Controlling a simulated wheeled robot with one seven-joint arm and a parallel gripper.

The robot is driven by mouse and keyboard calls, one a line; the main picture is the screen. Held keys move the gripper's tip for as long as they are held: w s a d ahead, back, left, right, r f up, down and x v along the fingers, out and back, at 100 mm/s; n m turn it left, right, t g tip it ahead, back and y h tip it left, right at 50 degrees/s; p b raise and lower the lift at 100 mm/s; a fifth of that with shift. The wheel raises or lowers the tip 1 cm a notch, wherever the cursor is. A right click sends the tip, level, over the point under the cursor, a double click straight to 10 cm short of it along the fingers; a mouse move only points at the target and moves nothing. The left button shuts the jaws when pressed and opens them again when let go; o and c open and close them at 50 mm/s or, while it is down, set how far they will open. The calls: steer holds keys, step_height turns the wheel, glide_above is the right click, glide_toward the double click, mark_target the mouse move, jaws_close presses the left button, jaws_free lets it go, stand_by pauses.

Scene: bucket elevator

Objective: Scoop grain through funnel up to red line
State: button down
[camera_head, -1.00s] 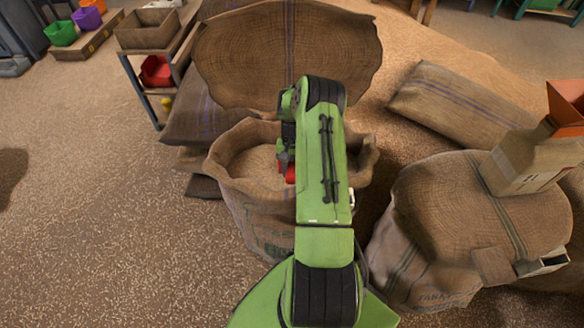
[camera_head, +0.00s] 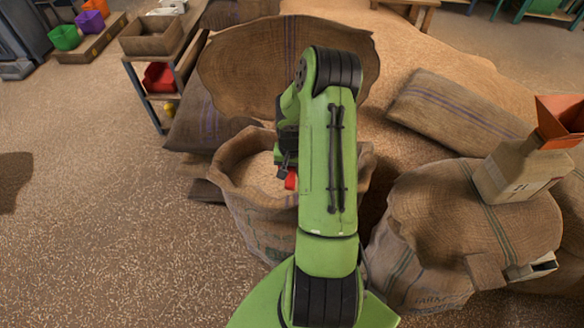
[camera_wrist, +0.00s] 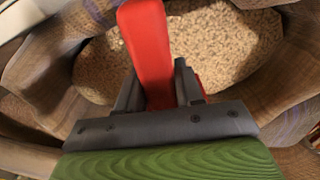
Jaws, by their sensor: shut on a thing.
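My gripper (camera_wrist: 153,92) is shut on a red scoop (camera_wrist: 147,45), seen as a red handle between the fingers in the wrist view. In the head view a small red part of the scoop (camera_head: 291,179) shows beside my arm, over the open sack (camera_head: 262,222). The sack holds pale grain (camera_head: 250,173), which also shows below the scoop in the wrist view (camera_wrist: 220,50). The scoop's bowl is hidden, so I cannot tell if it holds grain. An orange funnel (camera_head: 560,118) sits on a cardboard container (camera_head: 522,170) at the right. No red line can be made out.
The container stands on a closed sack (camera_head: 440,210) at the right. More filled sacks lie behind (camera_head: 455,110). A shelf (camera_head: 150,85) with a red bin stands at the upper left. The floor at the left is clear.

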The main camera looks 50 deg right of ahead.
steer(key=shift+s+a+r+h, duration=0.1)
steer(key=shift+s+a+h, duration=0.1)
steer(key=shift+a+h, duration=0.1)
steer(key=shift+t, duration=0.4)
steer(key=shift+s+a+r+p, duration=0.15)
steer(key=shift+r+p, duration=0.45)
steer(key=shift+r, duration=0.5)
steer(key=shift+s+a+r+p, duration=0.15)
steer(key=shift+r+p, duration=0.45)
steer(key=shift+r, duration=0.5)
step_height(320, 180, up, 10)
steer(key=p, duration=0.7)
